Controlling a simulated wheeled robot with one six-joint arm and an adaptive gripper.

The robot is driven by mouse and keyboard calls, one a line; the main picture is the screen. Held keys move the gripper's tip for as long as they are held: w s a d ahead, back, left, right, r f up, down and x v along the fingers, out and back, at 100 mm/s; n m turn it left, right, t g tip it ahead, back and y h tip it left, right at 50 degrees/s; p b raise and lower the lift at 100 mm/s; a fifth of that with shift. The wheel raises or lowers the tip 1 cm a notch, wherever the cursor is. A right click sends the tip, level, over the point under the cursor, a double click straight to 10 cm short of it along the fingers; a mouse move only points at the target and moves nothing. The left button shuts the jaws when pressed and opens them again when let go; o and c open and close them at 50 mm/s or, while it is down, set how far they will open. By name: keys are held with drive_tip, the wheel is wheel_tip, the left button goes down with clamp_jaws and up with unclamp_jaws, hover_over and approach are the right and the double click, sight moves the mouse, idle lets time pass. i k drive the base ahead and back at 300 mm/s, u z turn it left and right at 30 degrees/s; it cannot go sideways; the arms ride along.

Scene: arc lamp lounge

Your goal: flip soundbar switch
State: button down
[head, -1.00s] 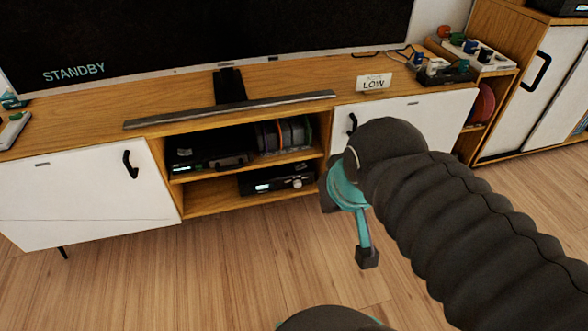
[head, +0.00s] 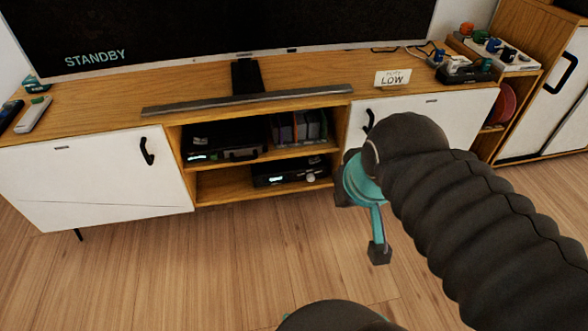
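A long, low dark bar (head: 247,104) lies along the front of the console top, below the TV; I cannot tell whether it is the soundbar or the TV's foot. No switch can be made out on it. At the console's right end are a dark block with plugs (head: 465,70) and a white strip with coloured knobs or plugs (head: 494,46); their details are too small to read. My gripper (head: 376,236), teal and dark, points down in front of the right cabinet door, over the floor, apart from these things. One finger shows; the other is not clear.
The TV (head: 220,35) reads STANDBY. A small sign (head: 393,78) reads LOW. Remotes (head: 34,114) lie at the left. The open shelves (head: 262,155) hold dark devices. Black handles stick out from the white doors (head: 95,180). Wooden floor (head: 190,260) in front is clear.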

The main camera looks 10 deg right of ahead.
sight(317, 159)
drive_tip(key=k, duration=1.35)
drive_tip(key=u, duration=0.7)
drive_tip(key=i, duration=1.4)
drive_tip(key=z, duration=0.25)
